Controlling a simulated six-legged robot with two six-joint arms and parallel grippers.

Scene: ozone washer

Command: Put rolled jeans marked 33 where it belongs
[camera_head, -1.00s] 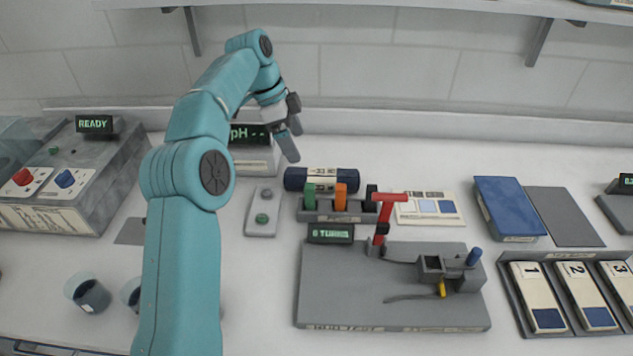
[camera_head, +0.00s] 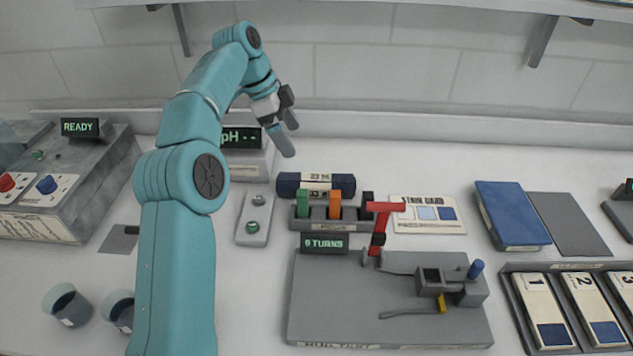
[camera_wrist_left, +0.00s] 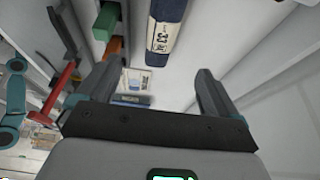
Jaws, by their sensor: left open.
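The rolled jeans (camera_head: 316,184) are a dark blue roll with a pale band marked 33. They lie on the white bench behind a grey rack of coloured blocks. In the left wrist view the roll (camera_wrist_left: 165,38) shows beyond the fingertips, towards the top, its label readable. My left gripper (camera_head: 287,132) is open and empty, above and to the left of the roll, near the pH display. Its two fingers also show apart in the left wrist view (camera_wrist_left: 152,82). My right gripper is not in view.
The grey rack (camera_head: 322,224) holds green and orange blocks, with a red-handled tool (camera_head: 383,215) beside it. A grey test board (camera_head: 350,305) fills the front middle. A blue book (camera_head: 510,214) lies right. Cups (camera_head: 66,304) sit front left.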

